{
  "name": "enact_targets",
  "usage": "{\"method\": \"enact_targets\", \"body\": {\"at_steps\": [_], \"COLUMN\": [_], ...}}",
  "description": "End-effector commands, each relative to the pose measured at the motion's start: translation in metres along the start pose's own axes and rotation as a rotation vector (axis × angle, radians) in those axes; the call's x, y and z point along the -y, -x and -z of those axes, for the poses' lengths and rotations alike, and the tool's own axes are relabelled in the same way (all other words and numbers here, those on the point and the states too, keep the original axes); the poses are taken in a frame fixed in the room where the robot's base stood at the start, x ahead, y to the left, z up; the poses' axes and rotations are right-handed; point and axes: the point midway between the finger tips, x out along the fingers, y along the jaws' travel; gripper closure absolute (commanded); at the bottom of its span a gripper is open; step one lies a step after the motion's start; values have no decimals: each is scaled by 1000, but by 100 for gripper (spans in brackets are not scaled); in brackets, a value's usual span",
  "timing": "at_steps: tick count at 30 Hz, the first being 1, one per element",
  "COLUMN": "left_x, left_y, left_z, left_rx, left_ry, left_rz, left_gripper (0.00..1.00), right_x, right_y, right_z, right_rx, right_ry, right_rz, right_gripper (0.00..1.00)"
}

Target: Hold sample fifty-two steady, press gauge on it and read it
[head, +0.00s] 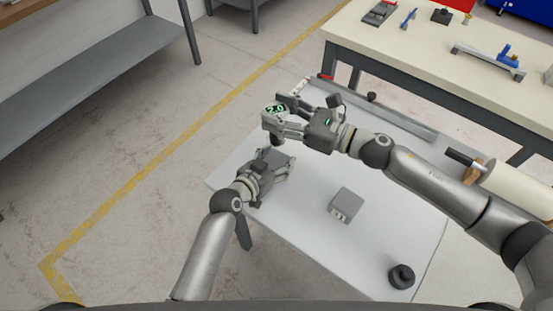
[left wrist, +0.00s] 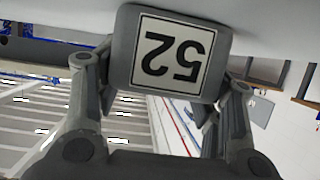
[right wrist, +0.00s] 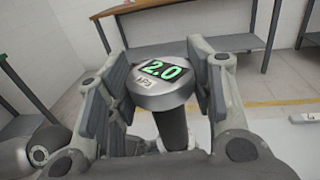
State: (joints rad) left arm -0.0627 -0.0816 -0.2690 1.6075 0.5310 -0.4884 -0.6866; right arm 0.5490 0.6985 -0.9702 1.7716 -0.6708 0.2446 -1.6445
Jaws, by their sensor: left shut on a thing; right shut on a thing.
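Sample fifty-two (left wrist: 172,52) is a grey block with a white "52" label, upside down in the left wrist view. My left gripper (head: 275,165) is shut on it, a finger on each side, over the white table; in the head view the gripper mostly hides the block. The gauge (right wrist: 163,84) has a round silver head, a dark stem and a green display reading 2.0 kPa. My right gripper (head: 283,117) is shut around the gauge, whose display (head: 275,108) also shows in the head view. The gauge stands above the left gripper; I cannot tell whether its tip touches the sample.
Another grey block (head: 346,204) with a small label stands mid-table. A dark round piece (head: 402,277) sits near the front right corner. The white table (head: 300,215) is clear between them. A cream workbench (head: 400,50) with several tools stands behind.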

Motion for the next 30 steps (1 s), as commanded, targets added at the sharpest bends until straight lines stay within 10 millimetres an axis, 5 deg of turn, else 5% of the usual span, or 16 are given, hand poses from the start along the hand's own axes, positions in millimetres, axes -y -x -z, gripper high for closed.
{"method": "enact_targets", "body": {"at_steps": [7, 30], "left_x": [0, 0], "left_y": [0, 0], "left_z": [0, 0], "left_rx": [0, 0], "left_ry": [0, 0], "left_rz": [0, 0], "left_gripper": [61, 61], "right_x": [1, 1], "right_y": [-1, -1], "right_z": [4, 66], "right_rx": [-1, -3], "right_ry": [0, -5], "right_rz": [-17, -174], "right_gripper": [85, 85]}}
